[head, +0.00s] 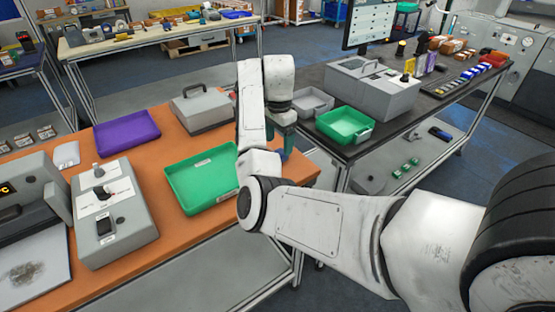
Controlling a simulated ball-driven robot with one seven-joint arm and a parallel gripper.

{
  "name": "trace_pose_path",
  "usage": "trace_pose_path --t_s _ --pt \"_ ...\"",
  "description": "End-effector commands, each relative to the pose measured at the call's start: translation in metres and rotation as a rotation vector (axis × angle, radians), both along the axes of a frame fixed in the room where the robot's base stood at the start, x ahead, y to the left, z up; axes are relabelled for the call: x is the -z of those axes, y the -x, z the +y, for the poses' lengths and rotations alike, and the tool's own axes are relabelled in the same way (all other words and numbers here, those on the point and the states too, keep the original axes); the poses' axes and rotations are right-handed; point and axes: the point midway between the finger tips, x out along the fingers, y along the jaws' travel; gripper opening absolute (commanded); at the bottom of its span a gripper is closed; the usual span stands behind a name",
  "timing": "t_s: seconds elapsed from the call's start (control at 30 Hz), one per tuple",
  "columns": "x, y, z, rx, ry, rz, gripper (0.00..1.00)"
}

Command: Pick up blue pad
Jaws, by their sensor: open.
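No blue pad can be told for sure in the head view. My arm reaches across the picture from the right and bends over the right end of the orange table (190,228). My gripper (285,153) hangs at the end of it, open, in the gap between the orange table and the dark table (318,125). Only a small dark teal part of it shows; the forearm hides the rest and whatever lies close behind it.
A green tray (190,190) and a purple tray (127,138) lie on the orange table, with a grey case (203,110) and a grey control box (115,215). The dark table holds another green tray (343,126), a grey tray (310,101) and a monitor (370,22).

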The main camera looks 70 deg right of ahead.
Motion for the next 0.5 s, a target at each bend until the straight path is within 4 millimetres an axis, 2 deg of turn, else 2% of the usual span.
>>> trace_pose_path --t_s 0.3,0.5 --pt "0.04 -0.003 0.0 -0.001 -0.003 0.003 0.78" --pt "0.05 -0.003 0.0 0.0 0.0 0.001 0.78"
